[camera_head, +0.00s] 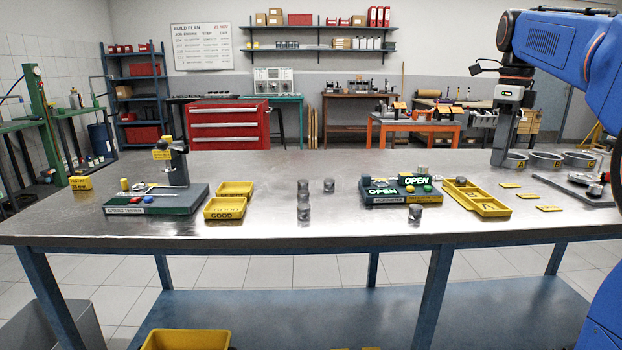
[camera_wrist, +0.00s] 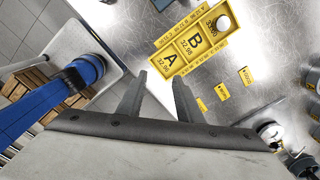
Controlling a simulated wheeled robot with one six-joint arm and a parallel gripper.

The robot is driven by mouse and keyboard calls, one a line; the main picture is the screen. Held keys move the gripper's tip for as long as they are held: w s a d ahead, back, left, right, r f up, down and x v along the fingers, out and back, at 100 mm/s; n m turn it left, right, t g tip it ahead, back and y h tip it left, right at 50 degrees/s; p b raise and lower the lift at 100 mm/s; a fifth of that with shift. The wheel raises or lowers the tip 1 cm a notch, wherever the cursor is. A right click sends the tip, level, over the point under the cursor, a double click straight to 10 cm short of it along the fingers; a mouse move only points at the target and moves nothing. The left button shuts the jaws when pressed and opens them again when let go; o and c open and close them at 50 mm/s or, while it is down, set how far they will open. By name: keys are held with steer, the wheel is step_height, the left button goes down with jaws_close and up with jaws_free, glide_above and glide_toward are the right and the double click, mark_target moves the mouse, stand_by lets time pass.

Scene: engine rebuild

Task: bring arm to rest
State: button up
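My blue arm (camera_head: 565,48) reaches in from the right in the head view. My gripper (camera_head: 499,162) hangs from it, fingers down, over the right back part of the metal workbench (camera_head: 290,170), beside a grey ring-shaped holder marked A. In the wrist view my gripper (camera_wrist: 158,85) shows two fingers spread apart with nothing between them. I cannot tell the exact height of the fingertips above the bench.
A yellow tray (camera_wrist: 170,62) marked A and B holds a round pale part. Yellow tags (camera_head: 548,209), a spring tester (camera_head: 150,204), GOOD bins (camera_head: 224,208), a micrometer station (camera_head: 390,198) and grey cylinders (camera_head: 303,213) stand on the bench.

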steer(key=s+a+f+n+t, duration=0.1)
steer(key=s+a+f+n, duration=0.4)
steer(key=s+f+n, duration=0.4)
steer(key=s+a+f+n+t, duration=0.2)
steer(key=s+a+f+n, duration=0.2)
steer(key=s+f+n, duration=0.5)
steer(key=s+a+f+n+t, duration=0.1)
steer(key=s+a+f+n, duration=0.4)
steer(key=s+f+n, duration=0.4)
step_height(320, 180, down, 3)
steer(key=shift+s+a+f+t, duration=0.15)
steer(key=shift+s+a+t, duration=0.15)
steer(key=shift+s, duration=0.65)
